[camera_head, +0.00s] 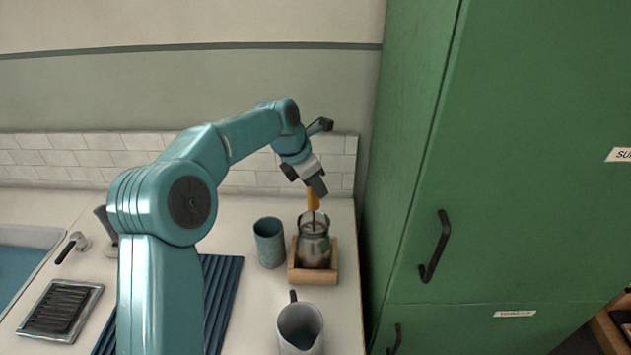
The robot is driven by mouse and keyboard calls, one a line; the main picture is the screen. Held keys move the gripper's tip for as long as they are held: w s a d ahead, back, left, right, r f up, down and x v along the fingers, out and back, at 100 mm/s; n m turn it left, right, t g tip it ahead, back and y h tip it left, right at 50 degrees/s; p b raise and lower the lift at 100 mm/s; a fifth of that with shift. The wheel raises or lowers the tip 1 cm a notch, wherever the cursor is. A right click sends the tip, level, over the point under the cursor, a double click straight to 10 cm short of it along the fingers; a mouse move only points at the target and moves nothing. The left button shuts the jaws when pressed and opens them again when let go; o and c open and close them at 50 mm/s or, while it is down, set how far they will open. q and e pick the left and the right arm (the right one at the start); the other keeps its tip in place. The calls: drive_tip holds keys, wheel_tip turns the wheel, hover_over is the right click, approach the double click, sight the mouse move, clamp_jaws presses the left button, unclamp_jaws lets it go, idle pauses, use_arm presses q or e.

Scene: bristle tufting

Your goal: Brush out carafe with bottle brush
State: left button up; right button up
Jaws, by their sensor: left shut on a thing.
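My left gripper (316,188) is shut on the orange-yellow handle of the bottle brush (313,201). It holds the brush upright, handle up, above the carafe. The carafe (314,250) is a grey, shiny vessel standing upright in a shallow wooden tray (300,276). The thin brush stem goes down at the carafe's mouth. The bristles are hidden, and I cannot tell how deep they are. My right gripper is not in view.
A blue-grey cup (269,243) stands just left of the tray. A pale jug (299,328) stands in front. A ribbed blue mat (222,290), a drain grate (62,310) and a sink (22,262) lie left. A tall green cabinet (520,170) closes off the right.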

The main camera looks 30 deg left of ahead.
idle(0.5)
use_arm(q)
drive_tip(key=shift+r+p, duration=0.1)
drive_tip(key=shift+p, duration=0.2)
drive_tip(key=shift+w+a+p, duration=0.4)
drive_tip(key=shift+w+p, duration=0.25)
drive_tip(key=shift+p, duration=0.5)
idle(0.4)
wheel_tip(320, 180, up, 5)
drive_tip(key=p, duration=0.5)
drive_tip(key=shift+f+b, duration=1.6)
drive_tip(key=shift+f, duration=1)
drive_tip(key=shift+s+d, duration=0.1)
